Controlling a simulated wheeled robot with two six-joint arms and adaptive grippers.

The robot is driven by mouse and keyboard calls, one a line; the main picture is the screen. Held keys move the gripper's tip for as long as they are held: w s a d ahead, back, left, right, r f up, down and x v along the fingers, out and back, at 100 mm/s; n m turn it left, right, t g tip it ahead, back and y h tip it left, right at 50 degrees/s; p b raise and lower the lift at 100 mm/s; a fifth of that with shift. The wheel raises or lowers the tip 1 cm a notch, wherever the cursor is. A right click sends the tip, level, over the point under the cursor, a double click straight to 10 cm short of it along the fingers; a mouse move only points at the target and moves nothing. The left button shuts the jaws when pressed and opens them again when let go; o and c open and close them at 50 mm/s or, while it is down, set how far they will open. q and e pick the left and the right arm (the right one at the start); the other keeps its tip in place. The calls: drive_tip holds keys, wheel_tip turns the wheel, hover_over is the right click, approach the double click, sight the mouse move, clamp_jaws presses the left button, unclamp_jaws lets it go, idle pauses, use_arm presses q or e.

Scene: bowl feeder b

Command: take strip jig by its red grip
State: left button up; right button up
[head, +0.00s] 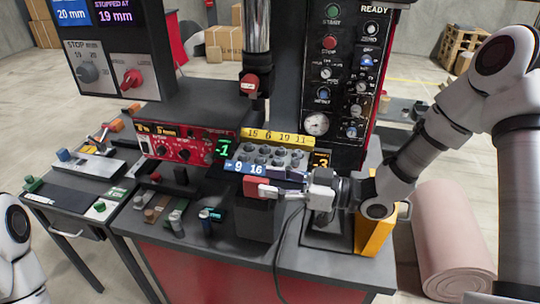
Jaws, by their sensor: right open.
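A red block that looks like the red grip (254,189) shows at the front of the bench fixture, just below the blue 9 16 label. My right gripper (273,188) reaches in from the right, with its dark fingers at the right side of this red block. The gripper is open, and I cannot tell whether the fingers touch the block or reach around it. The strip jig's body is not clearly told apart from the fixture and is partly hidden by the gripper. My left gripper is out of view; only part of my left arm shows at the left edge.
A tall control panel (345,70) rises behind. Small coloured-handled tools lie on the bench to the left. A dark cable hangs below my gripper.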

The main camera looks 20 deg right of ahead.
sight(255, 178)
drive_tip(key=x, duration=0.1)
drive_tip(key=p+x, duration=0.1)
drive_tip(key=x, duration=0.1)
drive_tip(key=shift+s+a+r, duration=0.1)
drive_tip(key=shift+a+r, duration=0.15)
drive_tip(key=shift+a, duration=0.05)
drive_tip(key=shift+w+a+f, duration=0.1)
drive_tip(key=shift+w+a, duration=0.2)
drive_tip(key=shift+d, duration=0.1)
drive_tip(key=shift+s+d, duration=0.2)
clamp_jaws()
drive_tip(key=shift+w+a, duration=0.1)
